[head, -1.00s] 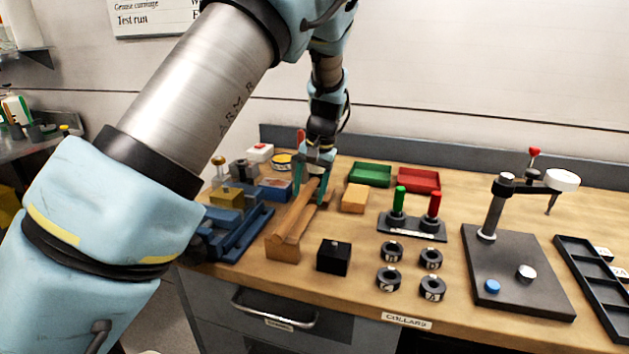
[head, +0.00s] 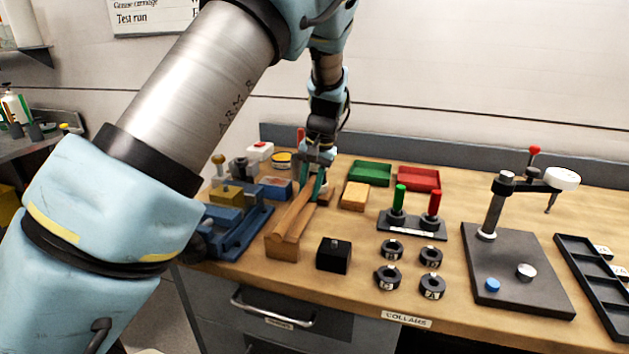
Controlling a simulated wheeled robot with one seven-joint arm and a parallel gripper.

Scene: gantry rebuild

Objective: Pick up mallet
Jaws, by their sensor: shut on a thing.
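The mallet (head: 292,222) is a light wooden piece lying lengthwise on the bench, left of centre in the head view. Its long wooden part runs from a wooden block at the near end back to my gripper. I cannot tell clearly which wooden parts belong to the mallet and which to a support under it. My gripper (head: 312,188) points down at the far end of the wooden piece. Its teal fingers are shut on the mallet, and they partly hide that end. The mallet still appears low, at bench level.
A blue vise (head: 238,232) stands close on the left. A black block (head: 334,255) sits at the near right, and an orange-tan block (head: 355,196) to the right. Green (head: 370,174) and red (head: 418,179) trays are behind. A press (head: 495,210) stands further right.

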